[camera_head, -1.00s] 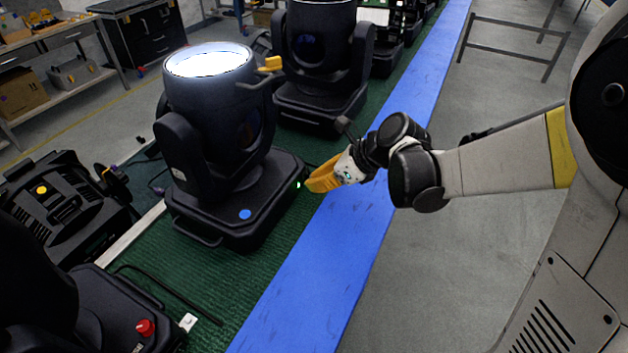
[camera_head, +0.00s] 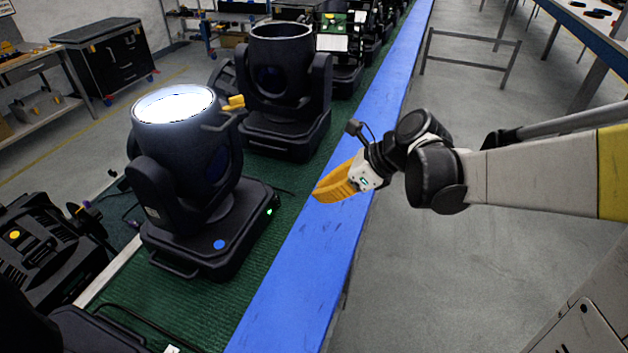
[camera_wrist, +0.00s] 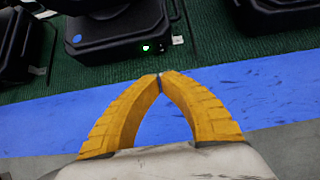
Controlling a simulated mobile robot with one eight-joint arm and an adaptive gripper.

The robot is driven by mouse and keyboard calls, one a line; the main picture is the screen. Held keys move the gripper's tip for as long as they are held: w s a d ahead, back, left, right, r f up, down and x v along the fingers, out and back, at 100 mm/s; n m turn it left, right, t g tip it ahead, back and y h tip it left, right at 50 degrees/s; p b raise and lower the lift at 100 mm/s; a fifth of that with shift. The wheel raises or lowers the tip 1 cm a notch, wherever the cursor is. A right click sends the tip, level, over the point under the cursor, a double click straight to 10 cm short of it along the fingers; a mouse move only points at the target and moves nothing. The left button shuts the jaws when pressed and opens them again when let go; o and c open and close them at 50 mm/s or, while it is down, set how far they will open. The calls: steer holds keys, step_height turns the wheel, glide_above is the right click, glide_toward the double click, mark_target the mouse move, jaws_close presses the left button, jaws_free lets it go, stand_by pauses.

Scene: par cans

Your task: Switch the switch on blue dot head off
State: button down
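The blue dot head (camera_head: 190,160) is a black moving light with a bright lit top, standing on the green belt in the head view. Its blue dot (camera_head: 218,244) is on the base's front corner. A green light (camera_head: 269,211) glows on the base side facing my arm. In the wrist view the base (camera_wrist: 115,45) shows the blue dot (camera_wrist: 76,39) and the lit green switch area (camera_wrist: 146,48). My gripper (camera_head: 318,192) hangs over the blue strip, apart from the base. Its yellow fingers (camera_wrist: 159,76) meet at the tips, with nothing between them.
Another black head (camera_head: 283,90) stands behind, with more beyond. A unit with a yellow dot (camera_head: 40,240) lies at left. The blue strip (camera_head: 290,290) borders the green belt. A metal frame (camera_head: 470,65) stands on the open grey floor at right.

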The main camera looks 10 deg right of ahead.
mark_target(278, 203)
steer(key=shift+s+d+f+g+h+p, duration=0.15)
steer(key=shift+d+f+g+h+p, duration=0.3)
steer(key=shift+p, duration=0.65)
steer(key=shift+f, duration=0.15)
steer(key=b+x, duration=0.3)
steer(key=x, duration=0.6)
steer(key=shift+w+f+b, duration=0.25)
steer(key=shift+f+b, duration=0.05)
steer(key=a, duration=0.1)
steer(key=w+a, duration=0.1)
steer(key=a+b, duration=0.1)
steer(key=shift+w+f, duration=0.35)
steer(key=shift+w, duration=0.05)
steer(key=shift+w+a, duration=0.25)
steer(key=shift+a, duration=0.1)
